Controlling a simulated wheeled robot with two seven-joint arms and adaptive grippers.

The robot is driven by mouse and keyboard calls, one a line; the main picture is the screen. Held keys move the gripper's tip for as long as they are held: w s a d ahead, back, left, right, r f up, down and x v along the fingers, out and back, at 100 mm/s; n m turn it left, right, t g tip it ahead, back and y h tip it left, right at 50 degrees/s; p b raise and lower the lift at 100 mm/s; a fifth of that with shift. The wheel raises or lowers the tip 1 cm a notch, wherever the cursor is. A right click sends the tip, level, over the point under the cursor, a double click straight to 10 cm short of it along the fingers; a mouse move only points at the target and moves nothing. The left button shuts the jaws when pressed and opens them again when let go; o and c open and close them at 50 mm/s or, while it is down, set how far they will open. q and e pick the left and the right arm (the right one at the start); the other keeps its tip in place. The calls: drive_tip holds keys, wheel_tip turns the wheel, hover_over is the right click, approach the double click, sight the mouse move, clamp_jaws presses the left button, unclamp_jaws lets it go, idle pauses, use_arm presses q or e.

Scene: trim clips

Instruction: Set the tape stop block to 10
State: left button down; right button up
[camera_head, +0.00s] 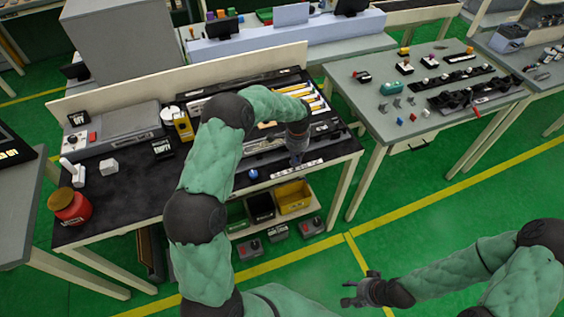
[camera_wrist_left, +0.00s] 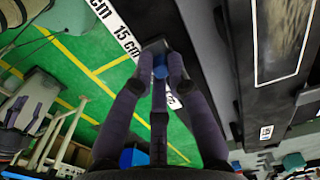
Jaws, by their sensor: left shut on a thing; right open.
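My left gripper (camera_head: 297,158) is at the front edge of the bench, over the white tape strip (camera_head: 298,170). In the left wrist view its fingers (camera_wrist_left: 160,78) are shut around a blue knob (camera_wrist_left: 160,66) on a dark grey block, which I take as the tape stop block (camera_wrist_left: 153,46). The tape (camera_wrist_left: 118,32) runs under the block; a "15 cm" mark shows beside it, to the upper left. A "10" mark is not readable. In the head view the gripper hides the block. My right gripper (camera_head: 358,290) is open and empty over the floor.
A blue ball-like knob (camera_head: 253,174) is on the bench left of the tape. A red jar (camera_head: 70,206) stands at the left end. Yellow and black bins (camera_head: 293,197) are under the bench. A second table (camera_head: 410,130) with small parts stands right.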

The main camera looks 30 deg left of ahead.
use_arm(q)
drive_tip(key=shift+w+d+r, duration=0.1)
drive_tip(key=shift+w+d, duration=0.25)
drive_tip(key=shift+w, duration=0.2)
drive_tip(key=shift+w+d, duration=0.3)
drive_tip(key=shift+w, duration=0.2)
drive_tip(key=c, duration=1.2)
unclamp_jaws()
drive_tip(key=shift+c, duration=0.2)
wheel_tip(320, 180, up, 12)
